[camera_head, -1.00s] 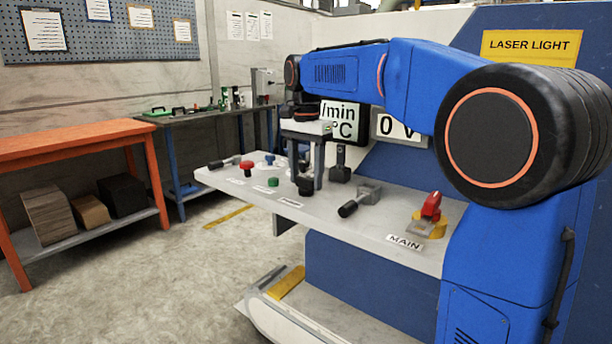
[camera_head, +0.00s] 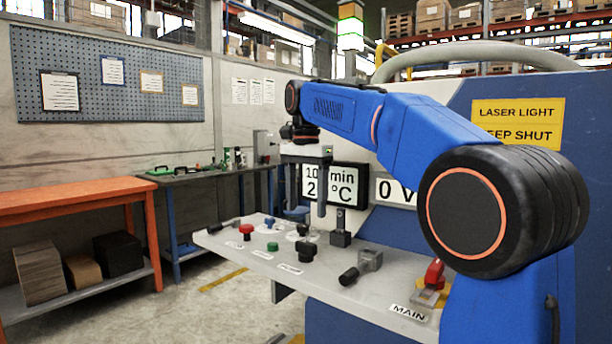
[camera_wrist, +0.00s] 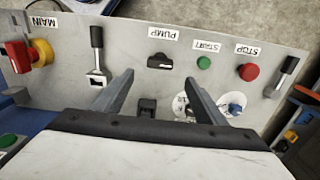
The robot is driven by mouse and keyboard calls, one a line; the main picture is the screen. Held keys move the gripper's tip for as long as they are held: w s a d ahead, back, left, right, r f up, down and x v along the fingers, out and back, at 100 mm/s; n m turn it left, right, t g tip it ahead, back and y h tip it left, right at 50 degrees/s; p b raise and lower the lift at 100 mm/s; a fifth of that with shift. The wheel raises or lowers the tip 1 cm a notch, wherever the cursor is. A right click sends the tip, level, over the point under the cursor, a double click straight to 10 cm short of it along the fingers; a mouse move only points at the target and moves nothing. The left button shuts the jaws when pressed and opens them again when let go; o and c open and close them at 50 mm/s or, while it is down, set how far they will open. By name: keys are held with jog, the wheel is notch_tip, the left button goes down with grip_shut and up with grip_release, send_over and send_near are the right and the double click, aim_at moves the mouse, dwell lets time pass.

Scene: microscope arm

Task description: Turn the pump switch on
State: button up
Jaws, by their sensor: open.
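The pump switch is a black rotary knob (camera_wrist: 172,62) beside the PUMP label (camera_wrist: 163,33) in the wrist view. Its bar lies roughly along the panel's length. The knob also shows in the head view (camera_head: 306,251), on the sloping grey panel (camera_head: 340,293). My gripper (camera_head: 322,208) hangs above the panel with its fingers pointing down, clear of the knob. In the wrist view my gripper (camera_wrist: 158,72) is open, with its two fingers apart and nothing between them. The knob appears just beyond the fingertips. I cannot tell which setting the knob is in.
Beside the knob are a green start button (camera_wrist: 204,62) and a red stop button (camera_wrist: 248,71). A black-handled lever (camera_wrist: 97,50) and the red MAIN switch (camera_wrist: 18,56) are on its other side. A display (camera_head: 334,185) stands behind the panel. An orange bench (camera_head: 75,200) is at left.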

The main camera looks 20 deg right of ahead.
notch_tip(320, 180, up, 7)
dwell(0.3)
jog(key=shift+r, duration=0.1)
